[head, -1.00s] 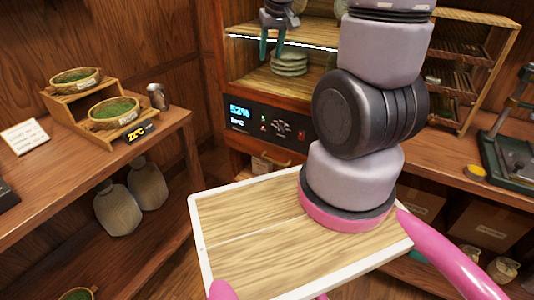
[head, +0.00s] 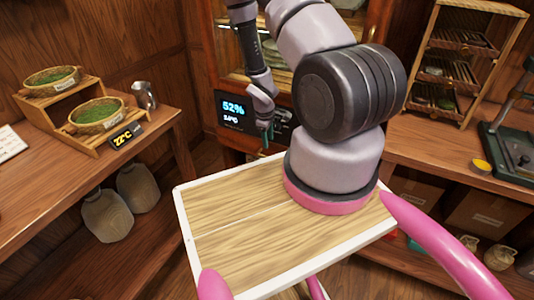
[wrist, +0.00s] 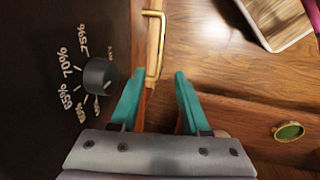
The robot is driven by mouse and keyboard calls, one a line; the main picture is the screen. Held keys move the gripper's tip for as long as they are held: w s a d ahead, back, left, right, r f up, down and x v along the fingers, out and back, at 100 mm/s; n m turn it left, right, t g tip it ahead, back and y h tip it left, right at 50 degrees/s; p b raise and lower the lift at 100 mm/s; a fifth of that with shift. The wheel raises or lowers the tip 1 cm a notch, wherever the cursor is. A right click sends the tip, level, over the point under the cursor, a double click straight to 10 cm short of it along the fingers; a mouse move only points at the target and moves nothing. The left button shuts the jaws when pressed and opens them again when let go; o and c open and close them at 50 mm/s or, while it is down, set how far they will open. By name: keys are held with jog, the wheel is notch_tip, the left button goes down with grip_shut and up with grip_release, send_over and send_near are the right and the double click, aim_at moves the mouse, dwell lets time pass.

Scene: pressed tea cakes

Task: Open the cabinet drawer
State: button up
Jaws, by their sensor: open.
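The cabinet has a dark control panel (head: 232,122) with a lit 52% readout, and its drawer is just below the panel. In the wrist view the drawer's brass handle (wrist: 160,45) stands out from a narrow wooden front, beside the dark panel with its humidity knob (wrist: 99,76). My gripper (head: 266,136) hangs in front of the panel; its teal fingers (wrist: 156,88) are apart and empty. In the wrist picture the near end of the handle shows between the fingertips; I cannot tell whether they touch. The handle is hidden in the head view.
My own wood-topped base (head: 230,215) fills the lower middle. A left counter (head: 60,190) holds a wooden stand with green-filled baskets (head: 97,113) and a metal jug (head: 144,95). A right counter (head: 430,160) holds a slatted rack (head: 455,70). Wooden floor lies below.

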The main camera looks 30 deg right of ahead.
jog(key=f, duration=0.3)
jog(key=d+f, duration=0.1)
jog(key=f, duration=0.3)
jog(key=w+f, duration=0.1)
jog(key=f, duration=0.2)
jog(key=shift+w+d+f, duration=0.1)
jog(key=shift+d+f, duration=0.05)
jog(key=shift+d, duration=0.1)
grip_shut()
dwell(1.0)
